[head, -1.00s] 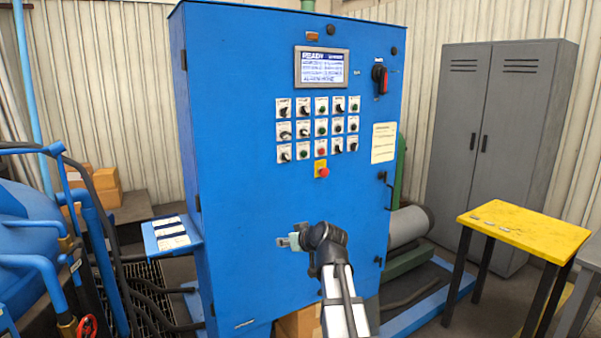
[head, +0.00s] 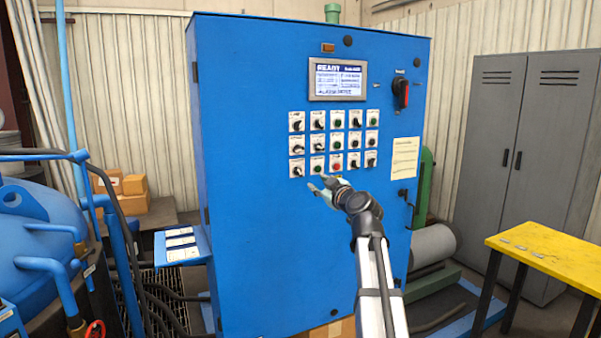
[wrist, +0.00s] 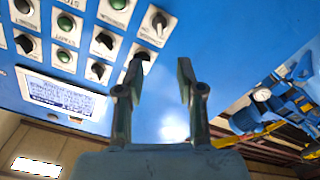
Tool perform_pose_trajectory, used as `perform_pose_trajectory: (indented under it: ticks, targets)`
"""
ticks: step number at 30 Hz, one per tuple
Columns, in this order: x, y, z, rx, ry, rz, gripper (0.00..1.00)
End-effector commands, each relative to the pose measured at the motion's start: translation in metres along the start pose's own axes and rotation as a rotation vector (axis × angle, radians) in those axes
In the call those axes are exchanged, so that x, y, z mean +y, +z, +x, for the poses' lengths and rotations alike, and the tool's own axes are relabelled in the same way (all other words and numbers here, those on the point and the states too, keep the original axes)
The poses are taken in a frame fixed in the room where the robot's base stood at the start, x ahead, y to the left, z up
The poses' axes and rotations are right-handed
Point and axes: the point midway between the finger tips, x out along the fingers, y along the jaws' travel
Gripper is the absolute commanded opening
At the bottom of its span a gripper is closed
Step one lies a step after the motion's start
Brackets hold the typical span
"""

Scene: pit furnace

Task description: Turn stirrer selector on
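The control panel's grid of selector knobs and buttons (head: 335,140) is on the front of the blue cabinet (head: 260,250). Its labels are too small to tell which knob is the stirrer selector. My gripper (head: 319,184) is just below the bottom row. In the wrist view my gripper (wrist: 160,62) is open, its two fingers apart with nothing between them. A black selector knob (wrist: 158,22) on a white plate lies beyond the fingertips. Another black knob (wrist: 136,68) is partly hidden by the left finger.
A display (head: 338,80) reading READY sits above the knobs. A red and black rotary switch (head: 401,94) is at upper right. A small shelf (head: 183,247) juts from the cabinet's left side. A yellow table (head: 550,250) stands at right.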

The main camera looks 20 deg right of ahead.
Motion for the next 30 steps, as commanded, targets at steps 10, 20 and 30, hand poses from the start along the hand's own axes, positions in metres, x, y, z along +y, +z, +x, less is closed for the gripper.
perform_pose_trajectory:
  ticks: [10, 20, 30]
  targets:
    - [0.003, -0.003, 0.074, -0.001, -0.002, 0.002, 0.38]
    - [0.002, -0.001, 0.127, -0.002, -0.001, 0.001, 0.38]
    - [0.0, 0.001, 0.141, -0.001, 0.0, 0.002, 0.38]
